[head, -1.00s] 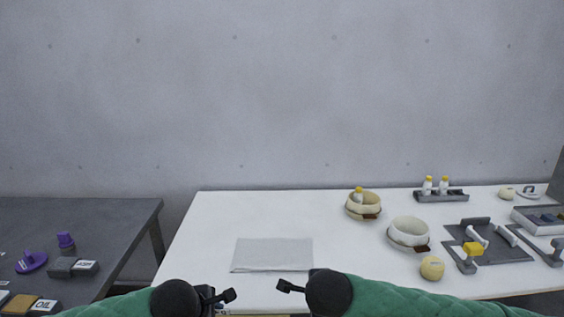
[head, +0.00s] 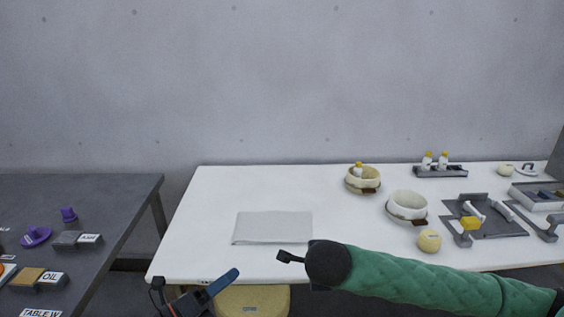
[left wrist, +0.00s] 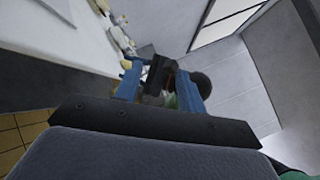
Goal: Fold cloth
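The cloth (head: 273,228) is a flat light-grey rectangle on the left part of the white table, near its front, and looks folded, with a layered front edge. My left gripper (head: 208,291) is at the table's front edge, below and left of the cloth and apart from it. In the left wrist view its two blue fingers (left wrist: 158,74) stand apart, with nothing clearly held; dark parts, seemingly of my other arm, show between and behind them.
The white table (head: 260,190) holds two bowls (head: 407,206), a pale yellow ball (head: 429,240), a bottle rack (head: 440,170) and a dark tray (head: 490,222) on the right. A grey table (head: 90,200) with labelled blocks stands left. A yellowish stool (head: 253,300) is below.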

